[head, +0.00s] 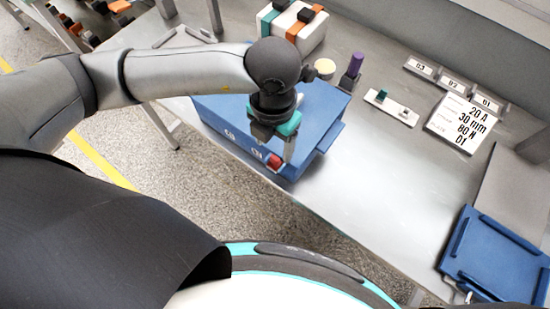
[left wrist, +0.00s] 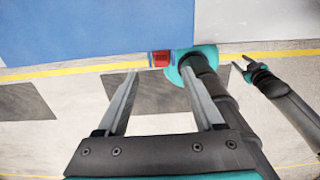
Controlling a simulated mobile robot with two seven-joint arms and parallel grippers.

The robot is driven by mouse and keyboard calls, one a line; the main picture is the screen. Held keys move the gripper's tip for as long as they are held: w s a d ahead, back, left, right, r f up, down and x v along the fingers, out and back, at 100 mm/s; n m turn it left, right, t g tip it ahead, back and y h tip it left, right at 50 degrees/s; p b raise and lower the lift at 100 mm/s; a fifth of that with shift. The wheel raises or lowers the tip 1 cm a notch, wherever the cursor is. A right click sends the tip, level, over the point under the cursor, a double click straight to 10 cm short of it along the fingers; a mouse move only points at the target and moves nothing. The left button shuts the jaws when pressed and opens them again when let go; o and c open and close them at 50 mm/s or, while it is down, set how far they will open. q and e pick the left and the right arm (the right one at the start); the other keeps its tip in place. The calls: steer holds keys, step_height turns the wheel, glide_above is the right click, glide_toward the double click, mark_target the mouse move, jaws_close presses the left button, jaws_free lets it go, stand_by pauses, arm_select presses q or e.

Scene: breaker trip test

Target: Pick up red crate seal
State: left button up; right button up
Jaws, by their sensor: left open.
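The red crate seal (head: 274,161) is a small red block on the front face of the blue crate (head: 325,120), near its lower right corner. It also shows in the left wrist view (left wrist: 160,58), at the crate's edge. My left gripper (head: 283,150) is above and close to the seal, with fingers pointing down. In the left wrist view its two fingers (left wrist: 159,70) are spread, with the seal beyond and between the tips. The gripper is open and empty. What seems to be my right gripper (left wrist: 245,66) is small at the right, away from the seal; its jaw state is unclear.
The crate sits on a grey metal table (head: 365,185) near its front edge. A label card (head: 460,124) and blue tray (head: 495,258) lie right.

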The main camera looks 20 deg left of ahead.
mark_target(274, 159)
arm_select(q)
steer(key=shift+s+d+f, duration=0.1)
steer(key=shift+s+f, duration=0.05)
steer(key=shift+f, duration=2.95)
jaws_close()
